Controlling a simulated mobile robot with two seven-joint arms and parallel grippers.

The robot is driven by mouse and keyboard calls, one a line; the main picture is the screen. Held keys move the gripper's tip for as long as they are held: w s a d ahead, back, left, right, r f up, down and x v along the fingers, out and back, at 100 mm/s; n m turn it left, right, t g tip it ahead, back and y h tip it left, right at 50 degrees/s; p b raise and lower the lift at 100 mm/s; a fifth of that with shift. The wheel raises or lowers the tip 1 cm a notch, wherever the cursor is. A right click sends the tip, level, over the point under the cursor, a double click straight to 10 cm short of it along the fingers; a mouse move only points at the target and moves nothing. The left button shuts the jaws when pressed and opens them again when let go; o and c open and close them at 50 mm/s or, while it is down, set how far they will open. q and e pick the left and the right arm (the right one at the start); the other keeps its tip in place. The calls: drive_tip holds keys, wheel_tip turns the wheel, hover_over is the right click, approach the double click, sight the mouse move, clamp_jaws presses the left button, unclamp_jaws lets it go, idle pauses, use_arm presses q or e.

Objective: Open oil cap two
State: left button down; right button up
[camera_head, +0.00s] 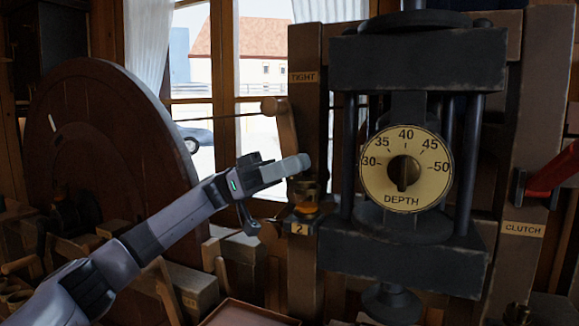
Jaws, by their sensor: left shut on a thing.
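Oil cup two (306,194) is a small brass cup with amber oil at its base. It sits on the post left of the dial, above a plate marked 2 (299,228). My left gripper (297,165) reaches in from the left, with its pale tip right at the top of the cup. It is shut on oil cap two, which is mostly hidden by the fingers. I cannot tell whether the cap is raised. My right gripper is not in view.
A dark press with a yellow depth dial (406,169) stands just right of the cup. A wooden lever (284,128) is above it. A red handle (553,170) is at the far right, by the CLUTCH label. A large round wooden wheel (100,140) stands behind my left arm.

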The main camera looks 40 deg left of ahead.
use_arm(q)
drive_tip(key=c, duration=1.1)
unclamp_jaws()
drive_tip(key=shift+b+v, duration=0.8)
drive_tip(key=shift+v, duration=2.75)
